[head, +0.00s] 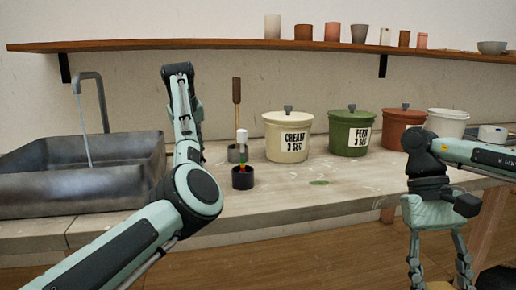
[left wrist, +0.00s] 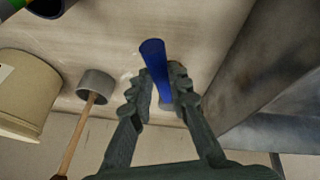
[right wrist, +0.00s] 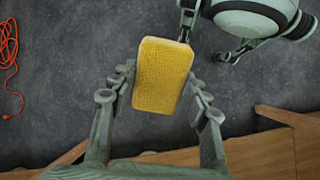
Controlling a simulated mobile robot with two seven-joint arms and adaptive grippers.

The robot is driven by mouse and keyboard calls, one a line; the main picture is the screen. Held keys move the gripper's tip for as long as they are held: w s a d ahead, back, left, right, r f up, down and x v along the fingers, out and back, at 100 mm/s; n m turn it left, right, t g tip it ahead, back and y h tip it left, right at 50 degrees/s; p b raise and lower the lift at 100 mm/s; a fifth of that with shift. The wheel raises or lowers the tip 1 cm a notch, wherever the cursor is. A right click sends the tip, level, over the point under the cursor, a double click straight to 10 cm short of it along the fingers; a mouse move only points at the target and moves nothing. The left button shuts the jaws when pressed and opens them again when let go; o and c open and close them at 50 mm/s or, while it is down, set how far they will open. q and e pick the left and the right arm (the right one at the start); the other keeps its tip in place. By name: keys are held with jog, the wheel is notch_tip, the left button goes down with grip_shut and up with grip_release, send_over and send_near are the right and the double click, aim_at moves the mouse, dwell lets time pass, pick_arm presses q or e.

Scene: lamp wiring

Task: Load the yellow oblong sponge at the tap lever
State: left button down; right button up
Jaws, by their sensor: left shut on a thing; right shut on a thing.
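The yellow oblong sponge (right wrist: 163,75) is between the fingers of my right gripper (right wrist: 158,92), which is shut on it above the dark floor. My left gripper (left wrist: 158,92) is shut on a blue, rod-like piece (left wrist: 154,60) beside the sink. I cannot tell if this piece is the tap lever. In the head view my left arm hides that gripper. The tap (head: 98,95) runs a thin stream of water into the grey sink (head: 60,185).
On the counter (head: 310,192) stand a cream pot (head: 287,145), a green pot (head: 350,140), a reddish pot (head: 395,130), a white bucket (head: 447,122) and a black cup (head: 242,178) with coloured sticks. A wooden-handled tool (head: 236,95) stands in a grey cup. An orange cord (right wrist: 8,60) lies on the floor.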

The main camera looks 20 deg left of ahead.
pick_arm(q)
jog(key=shift+r, duration=0.15)
jog(key=c, duration=1.4)
grip_release()
jog(key=shift+c, duration=0.2)
jog(key=v, duration=1.1)
jog(key=shift+s+r, duration=0.15)
jog(key=shift+r, duration=0.2)
